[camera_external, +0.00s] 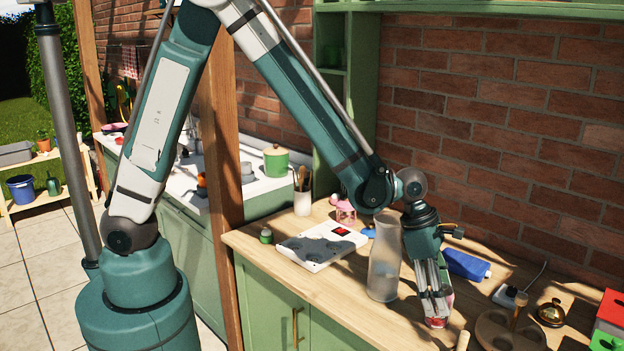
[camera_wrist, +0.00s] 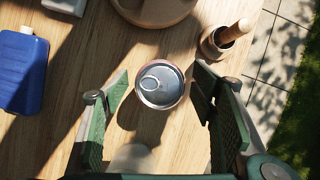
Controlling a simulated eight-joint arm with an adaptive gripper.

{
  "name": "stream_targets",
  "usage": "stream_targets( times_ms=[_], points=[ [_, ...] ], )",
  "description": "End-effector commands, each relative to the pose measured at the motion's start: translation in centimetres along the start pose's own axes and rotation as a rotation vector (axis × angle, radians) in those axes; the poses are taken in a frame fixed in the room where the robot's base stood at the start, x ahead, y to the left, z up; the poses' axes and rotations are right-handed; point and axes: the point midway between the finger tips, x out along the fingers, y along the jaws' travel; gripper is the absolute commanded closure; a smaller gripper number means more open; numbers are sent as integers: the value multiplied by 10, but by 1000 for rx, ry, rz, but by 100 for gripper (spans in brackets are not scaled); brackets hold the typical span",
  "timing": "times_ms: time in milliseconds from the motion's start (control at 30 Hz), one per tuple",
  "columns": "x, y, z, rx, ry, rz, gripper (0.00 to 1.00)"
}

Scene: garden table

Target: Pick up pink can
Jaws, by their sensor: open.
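The pink can (camera_wrist: 160,86) stands upright on the wooden counter in the wrist view. I look down on its silver lid and pull tab, with a thin pinkish rim. My gripper (camera_wrist: 162,80) is open, one finger on each side of the can, with a gap to both. In the external view my gripper (camera_external: 437,310) points down at the counter beside a clear glass bottle. The can is mostly hidden behind the fingers there; only small pink-red patches (camera_external: 436,323) show.
The tall glass bottle (camera_external: 384,262) stands just left of my gripper. A blue bottle (camera_wrist: 22,72) lies to the left in the wrist view. A round wooden holder (camera_external: 508,330) and a wooden-handled object (camera_wrist: 226,38) are close by. A brick wall (camera_external: 520,150) bounds the counter behind.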

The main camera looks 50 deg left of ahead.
Motion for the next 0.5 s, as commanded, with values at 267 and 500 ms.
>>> stream_targets(
  times_ms=[267, 500],
  points=[
    [6, 0, 0, 0, 0, 0, 43],
    [25, 0, 0, 1, 0, 0, 43]
  ],
)
